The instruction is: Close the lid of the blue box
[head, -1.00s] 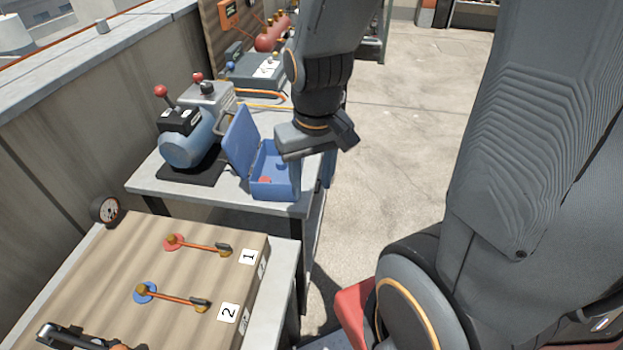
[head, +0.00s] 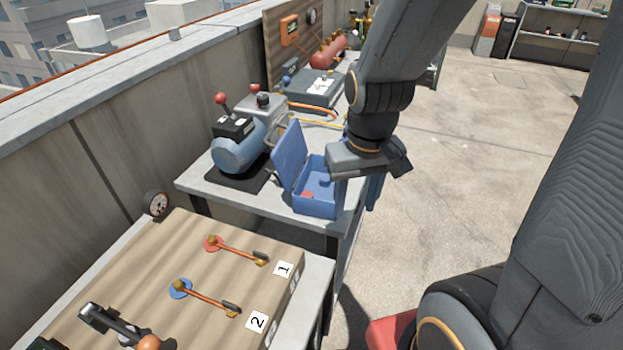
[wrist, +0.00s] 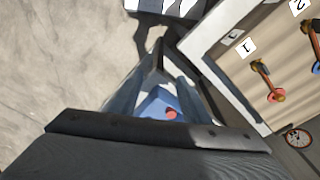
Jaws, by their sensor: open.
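The blue box (head: 314,207) stands on the grey table near its front right corner. Its lid (head: 290,157) is open, raised on the box's left side and leaning slightly back. A small red item lies inside. My gripper (head: 357,198) points down at the box's right side, by the table edge, with its blue-grey fingers apart. In the wrist view, part of the blue box (wrist: 157,103) and the red item (wrist: 171,114) show between the fingers (wrist: 162,90). I cannot tell whether a finger touches the box.
A blue pump (head: 238,152) on a dark mat stands left of the lid. Behind are a grey case (head: 315,88) and a red tank (head: 328,52). A nearer wooden panel (head: 190,265) carries levers and number labels. Open concrete floor (head: 470,140) lies to the right.

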